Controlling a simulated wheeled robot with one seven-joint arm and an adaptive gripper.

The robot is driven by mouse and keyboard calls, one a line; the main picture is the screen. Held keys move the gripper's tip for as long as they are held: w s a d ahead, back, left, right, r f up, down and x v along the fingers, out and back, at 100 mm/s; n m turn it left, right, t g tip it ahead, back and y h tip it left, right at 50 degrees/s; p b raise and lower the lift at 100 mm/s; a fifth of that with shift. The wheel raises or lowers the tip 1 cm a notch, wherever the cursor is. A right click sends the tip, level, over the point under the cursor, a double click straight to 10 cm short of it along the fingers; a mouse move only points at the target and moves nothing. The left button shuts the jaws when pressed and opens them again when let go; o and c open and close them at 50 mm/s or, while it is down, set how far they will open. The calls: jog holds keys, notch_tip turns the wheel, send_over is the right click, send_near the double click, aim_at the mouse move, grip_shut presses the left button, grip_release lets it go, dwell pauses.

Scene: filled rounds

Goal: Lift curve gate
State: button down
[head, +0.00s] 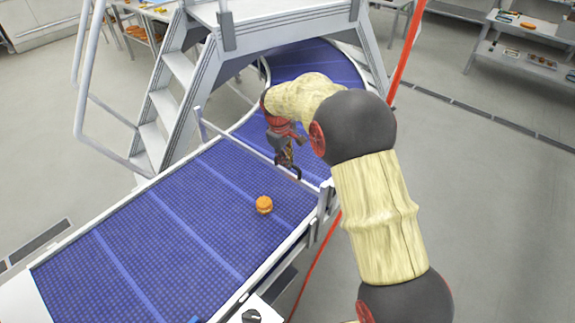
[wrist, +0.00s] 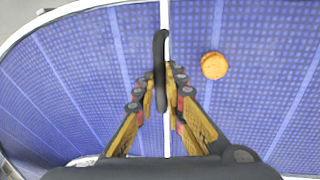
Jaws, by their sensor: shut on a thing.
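The curve gate is a thin white bar (head: 240,145) across the blue conveyor belt, running between posts at the belt's two edges. In the wrist view the bar (wrist: 166,30) runs from top to bottom. A black handle (wrist: 160,70) sits on the bar. My gripper (head: 288,166) is at the handle, towards the bar's right end, pointing down. In the wrist view my gripper (wrist: 162,82) has its fingers on both sides of the handle, shut on it. The fingers and arm partly hide the handle in the head view.
An orange round piece (head: 264,205) lies on the belt (head: 150,245) on the near side of the bar, close to it. A metal stair and platform (head: 185,75) stand over the belt behind. Beyond the bar the belt curves away under the platform.

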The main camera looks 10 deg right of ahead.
jog(key=shift+r, duration=0.25)
jog(key=c, duration=1.8)
grip_release()
jog(key=shift+f, duration=0.1)
jog(key=shift+c, duration=0.2)
notch_tip(320, 180, up, 12)
jog(key=s+a, duration=0.1)
jog(key=a, duration=0.1)
jog(key=shift+s+f, duration=0.15)
